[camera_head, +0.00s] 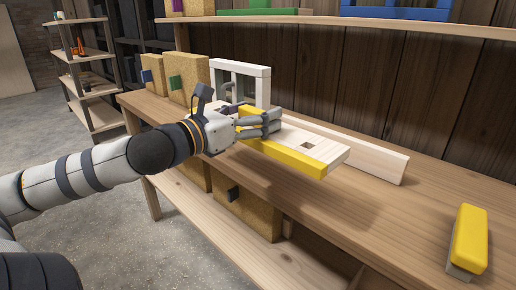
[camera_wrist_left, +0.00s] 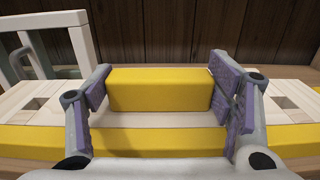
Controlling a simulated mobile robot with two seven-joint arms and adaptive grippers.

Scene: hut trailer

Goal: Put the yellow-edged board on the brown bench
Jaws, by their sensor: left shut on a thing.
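The yellow-edged board (camera_head: 331,150) is pale wood with a yellow front edge and a square hole near its end. My left gripper (camera_head: 265,122) is shut on it near its middle. In the left wrist view, the fingers (camera_wrist_left: 160,95) close on both ends of a raised yellow block (camera_wrist_left: 160,89), with the board (camera_wrist_left: 290,92) reaching out on both sides. The board is over the brown bench (camera_head: 380,222), with a shadow below it; it looks a little raised, but contact at its far end is hidden. My right gripper is not in view.
A pale wooden strip (camera_head: 355,152) stands on the bench behind the board. A white frame (camera_head: 262,85) and tan panels (camera_head: 190,78) stand further left. A yellow-topped block (camera_head: 469,240) sits at the right. Bench between board and block is clear. A shelf (camera_head: 400,24) runs above.

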